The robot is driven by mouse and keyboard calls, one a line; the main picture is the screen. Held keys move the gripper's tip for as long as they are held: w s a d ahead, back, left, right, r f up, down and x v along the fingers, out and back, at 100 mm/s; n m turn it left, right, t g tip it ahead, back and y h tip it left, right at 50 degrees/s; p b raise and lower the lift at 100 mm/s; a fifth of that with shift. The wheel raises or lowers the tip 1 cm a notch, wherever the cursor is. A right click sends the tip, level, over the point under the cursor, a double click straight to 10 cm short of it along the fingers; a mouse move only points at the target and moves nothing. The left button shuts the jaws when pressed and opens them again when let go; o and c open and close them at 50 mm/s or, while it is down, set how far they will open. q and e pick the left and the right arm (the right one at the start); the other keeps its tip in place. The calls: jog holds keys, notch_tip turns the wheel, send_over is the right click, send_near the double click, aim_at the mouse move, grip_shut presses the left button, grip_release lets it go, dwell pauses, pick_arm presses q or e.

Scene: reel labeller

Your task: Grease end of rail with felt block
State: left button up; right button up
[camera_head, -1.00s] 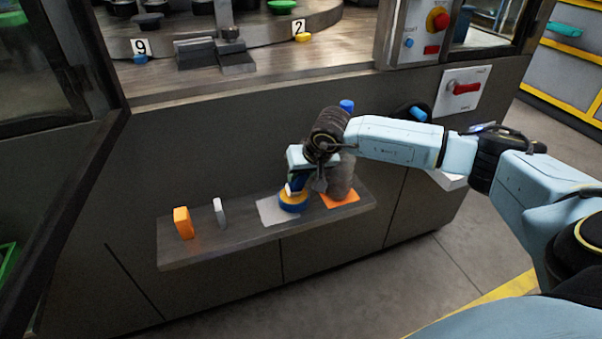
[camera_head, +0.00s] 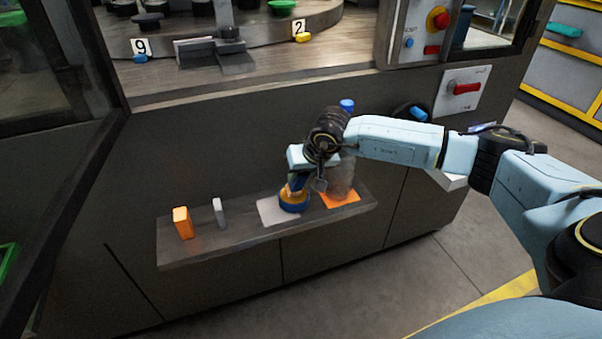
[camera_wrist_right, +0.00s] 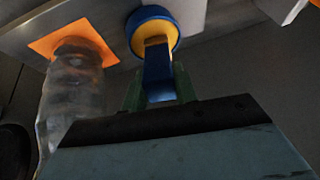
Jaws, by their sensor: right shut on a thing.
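My right gripper (camera_head: 298,176) reaches down to the shelf, its fingers partly hidden by the wrist. In the right wrist view its green fingers are shut on a block with a blue body (camera_wrist_right: 158,72), which I take for the felt block. The block's paler end reaches into a round blue tin with a yellow inside (camera_wrist_right: 152,13); it looks in contact, but depth is hard to judge. The tin stands on the shelf (camera_head: 294,207). A grey rail-like piece (camera_head: 235,62) lies on the machine deck; I cannot tell whether it is the rail. My left gripper is out of view.
The narrow shelf (camera_head: 240,243) holds an orange block (camera_head: 182,223), a thin grey piece (camera_head: 219,212), a pale mat (camera_head: 275,212) and an orange mat (camera_head: 340,198). A clear bottle (camera_wrist_right: 70,95) stands on the orange mat, close beside my gripper. The floor in front is clear.

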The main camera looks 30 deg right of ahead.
jog(key=shift+r+p, duration=2.25)
jog(key=shift+r, duration=1.25)
